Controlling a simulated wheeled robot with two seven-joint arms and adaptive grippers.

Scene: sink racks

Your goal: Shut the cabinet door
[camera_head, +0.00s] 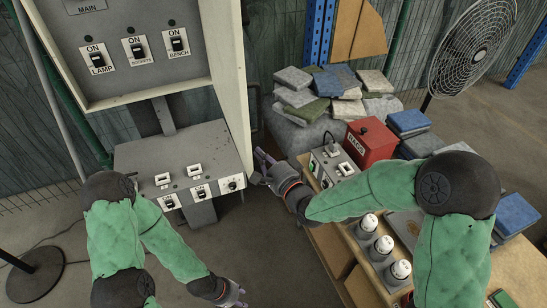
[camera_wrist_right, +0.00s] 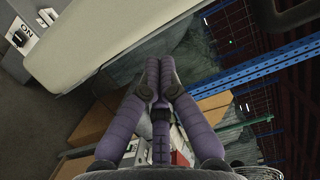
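The cabinet (camera_head: 137,88) is a grey wall box at the upper left with its front uncovered. Its cream door (camera_head: 229,75) stands open along the right side, pointing out toward me and seen at a steep angle. The door also crosses the upper left of the right wrist view (camera_wrist_right: 130,45). My right gripper (camera_head: 266,162) is beside the door's lower end, on its right. In the right wrist view its purple fingers (camera_wrist_right: 159,68) are together at the tips with nothing between them; whether they touch the door is unclear. My left gripper (camera_head: 236,292) is low, away from the cabinet, its fingers partly cut off.
A grey switch console (camera_head: 185,155) sits below the cabinet. Right of my right gripper is a bench (camera_head: 345,240) with a red box (camera_head: 370,142) and white-topped cylinders (camera_head: 384,245). Floor is clear at lower middle.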

